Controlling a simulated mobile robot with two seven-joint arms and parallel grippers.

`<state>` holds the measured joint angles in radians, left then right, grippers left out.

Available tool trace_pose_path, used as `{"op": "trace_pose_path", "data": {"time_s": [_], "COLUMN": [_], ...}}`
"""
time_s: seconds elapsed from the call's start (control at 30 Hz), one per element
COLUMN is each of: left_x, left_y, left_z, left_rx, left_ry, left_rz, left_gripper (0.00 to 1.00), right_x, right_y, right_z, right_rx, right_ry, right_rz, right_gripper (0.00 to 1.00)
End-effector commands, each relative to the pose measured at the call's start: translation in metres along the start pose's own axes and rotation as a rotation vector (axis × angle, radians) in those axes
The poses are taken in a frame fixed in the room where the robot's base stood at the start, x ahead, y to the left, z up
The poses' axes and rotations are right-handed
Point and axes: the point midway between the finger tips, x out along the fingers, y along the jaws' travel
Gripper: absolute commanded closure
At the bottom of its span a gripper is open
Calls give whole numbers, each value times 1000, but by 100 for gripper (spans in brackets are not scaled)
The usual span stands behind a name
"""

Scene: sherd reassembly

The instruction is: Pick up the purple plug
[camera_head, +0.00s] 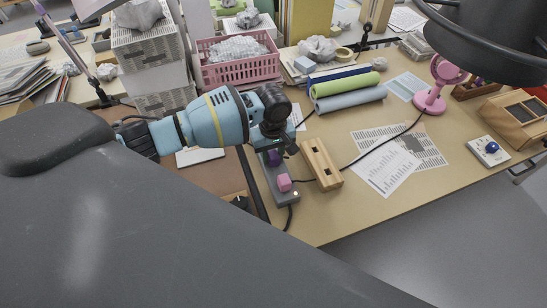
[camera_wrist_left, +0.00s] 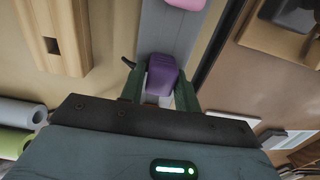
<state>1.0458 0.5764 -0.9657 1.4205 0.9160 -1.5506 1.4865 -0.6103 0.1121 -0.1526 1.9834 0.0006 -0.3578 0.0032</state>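The purple plug (camera_head: 274,158) sits on the grey power strip (camera_head: 264,180), just beyond the pink plug (camera_head: 284,182). My left gripper (camera_head: 273,146) is down at the purple plug and partly hides it. In the left wrist view the purple plug (camera_wrist_left: 163,75) lies between the two green fingers (camera_wrist_left: 160,90), one close on each side. I cannot tell whether the fingers press on it. The pink plug also shows at the top of that view (camera_wrist_left: 184,4). My right gripper is not in view.
A wooden block with slots (camera_head: 321,165) lies close to the right of the strip. Black cables run across the desk. Printed papers (camera_head: 385,165) lie on the right.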

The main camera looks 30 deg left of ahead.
Motion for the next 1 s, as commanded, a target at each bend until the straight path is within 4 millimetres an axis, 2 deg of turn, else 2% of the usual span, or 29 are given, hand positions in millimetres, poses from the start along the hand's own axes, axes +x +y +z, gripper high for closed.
{"op": "trace_pose_path", "data": {"time_s": [0.03, 0.2, 0.47, 0.57, 0.8, 1.0], "left_x": [0, 0, -4, -15, -61, -90], "left_y": [0, 0, 0, 1, 1, 1], "left_z": [0, 0, 0, 0, -1, 0], "left_rx": [0, 0, 0, 1, 1, 0], "left_ry": [0, 0, 0, 1, 3, 1], "left_rz": [0, 0, 2, 4, 7, 3], "left_gripper": [75, 95, 95, 95, 95, 95], "right_x": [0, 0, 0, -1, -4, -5], "right_y": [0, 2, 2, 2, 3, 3], "right_z": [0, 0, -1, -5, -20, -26], "right_rx": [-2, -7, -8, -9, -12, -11], "right_ry": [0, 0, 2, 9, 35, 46], "right_rz": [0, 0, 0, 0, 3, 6], "right_gripper": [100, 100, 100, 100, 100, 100]}}
